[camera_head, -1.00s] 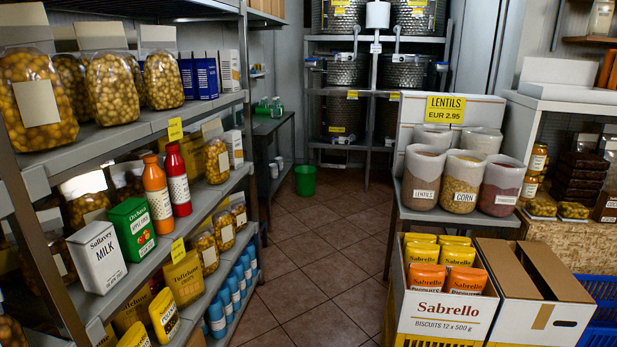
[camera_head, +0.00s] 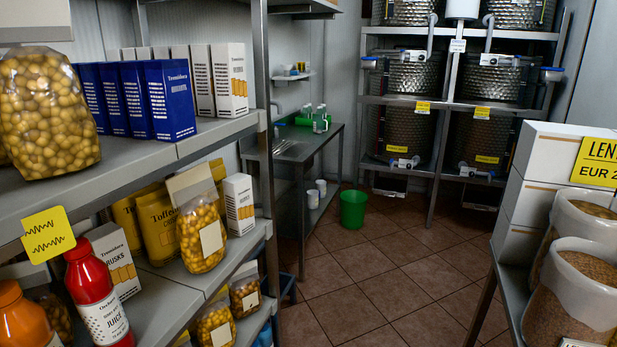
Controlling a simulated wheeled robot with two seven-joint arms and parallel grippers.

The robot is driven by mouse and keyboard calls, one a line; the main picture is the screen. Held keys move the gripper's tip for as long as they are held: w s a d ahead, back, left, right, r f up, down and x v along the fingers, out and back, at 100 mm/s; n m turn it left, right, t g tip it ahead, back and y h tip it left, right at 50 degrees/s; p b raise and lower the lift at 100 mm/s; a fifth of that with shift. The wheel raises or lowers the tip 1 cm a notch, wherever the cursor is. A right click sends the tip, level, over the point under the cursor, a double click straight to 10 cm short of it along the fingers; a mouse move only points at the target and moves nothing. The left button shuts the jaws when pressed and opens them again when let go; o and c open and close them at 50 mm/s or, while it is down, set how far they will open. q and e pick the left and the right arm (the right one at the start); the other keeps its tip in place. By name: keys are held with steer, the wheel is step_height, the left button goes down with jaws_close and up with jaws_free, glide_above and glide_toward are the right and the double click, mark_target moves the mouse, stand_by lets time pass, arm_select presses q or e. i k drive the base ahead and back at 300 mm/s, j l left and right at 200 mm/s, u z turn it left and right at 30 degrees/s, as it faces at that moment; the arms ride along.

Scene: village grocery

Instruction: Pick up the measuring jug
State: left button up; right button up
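I cannot clearly make out a measuring jug in this view. Small white cups or jars (camera_head: 313,198) stand on the lower shelf of the metal side table (camera_head: 318,140) at the back, too small to tell exactly. Green and white items (camera_head: 319,121) stand on that table's top. A small wall shelf (camera_head: 293,77) above it holds a few tiny items. Neither of my grippers is in view.
A metal rack (camera_head: 185,150) with chickpea bags, boxes and bottles fills the left. A stand with grain containers (camera_head: 575,295) juts in at the right. A green bucket (camera_head: 353,209) stands on the tiled floor (camera_head: 390,265). Steel vats (camera_head: 400,135) stand at the back. The middle aisle is clear.

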mark_target(318, 121)
steer(key=i+l+z, duration=0.1)
steer(key=i+z, duration=0.15)
steer(key=i, duration=1.6)
